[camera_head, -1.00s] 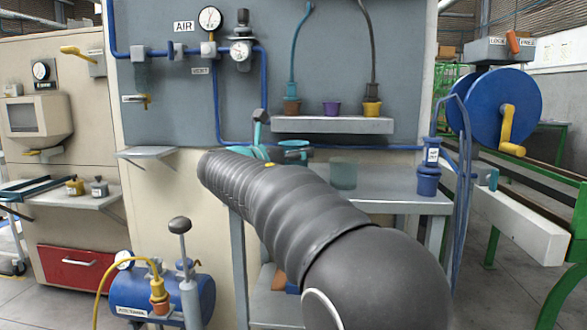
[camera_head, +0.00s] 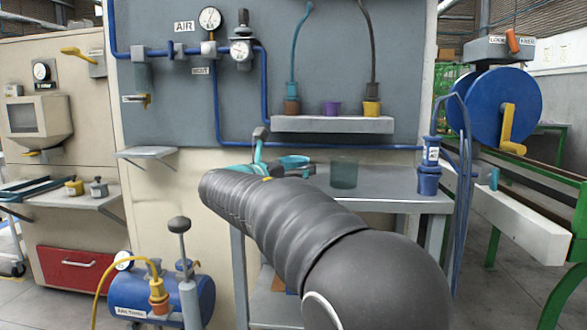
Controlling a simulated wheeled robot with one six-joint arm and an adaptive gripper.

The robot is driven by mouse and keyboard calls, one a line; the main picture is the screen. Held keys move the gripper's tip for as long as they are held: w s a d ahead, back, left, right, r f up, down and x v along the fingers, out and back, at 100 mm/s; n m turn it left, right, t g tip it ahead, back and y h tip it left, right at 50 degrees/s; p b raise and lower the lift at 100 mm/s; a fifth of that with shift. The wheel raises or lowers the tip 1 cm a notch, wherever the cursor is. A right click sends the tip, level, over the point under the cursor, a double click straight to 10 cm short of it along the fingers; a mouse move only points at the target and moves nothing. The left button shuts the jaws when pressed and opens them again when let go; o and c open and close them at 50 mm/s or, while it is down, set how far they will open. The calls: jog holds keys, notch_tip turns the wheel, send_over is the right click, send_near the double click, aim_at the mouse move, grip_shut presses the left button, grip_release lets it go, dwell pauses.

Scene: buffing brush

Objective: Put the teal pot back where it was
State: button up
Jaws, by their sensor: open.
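A dark teal, see-through, pot-like cylinder (camera_head: 344,173) stands upright on the grey workbench (camera_head: 400,190), below the wall shelf. My gripper (camera_head: 284,162) shows as teal parts just left of the cylinder, beyond the end of my dark ribbed arm. It is open. A gap shows between its visible parts and the cylinder. My arm hides part of the gripper and the left part of the bench top.
The wall shelf (camera_head: 330,125) above holds a brown pot (camera_head: 291,106), a purple pot (camera_head: 331,108) and a yellow pot (camera_head: 372,107). Hoses hang over the brown and yellow pots. A blue fitting (camera_head: 428,180) stands at the bench's right end.

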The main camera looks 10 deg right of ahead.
jog(key=shift+r, duration=0.1)
jog(key=shift+a+r, duration=0.1)
jog(key=shift+a, duration=0.05)
jog(key=v, duration=1.1)
jog(key=shift+s+a, duration=0.25)
jog(key=shift+s, duration=0.05)
jog(key=s+d+f+m+g+y, duration=0.55)
jog(key=s+d+f+m, duration=0.55)
jog(key=s+d+f, duration=0.3)
jog(key=s+a+f+m+y, duration=0.2)
jog(key=s+f+m+y, duration=0.2)
jog(key=s, duration=0.5)
jog(key=s+a+f+m+y, duration=0.2)
jog(key=s+f+m+y, duration=0.2)
jog(key=s+f+m, duration=0.4)
jog(key=shift+s+a+f+m, duration=0.4)
jog(key=shift+s+m, duration=0.45)
jog(key=shift+m, duration=0.95)
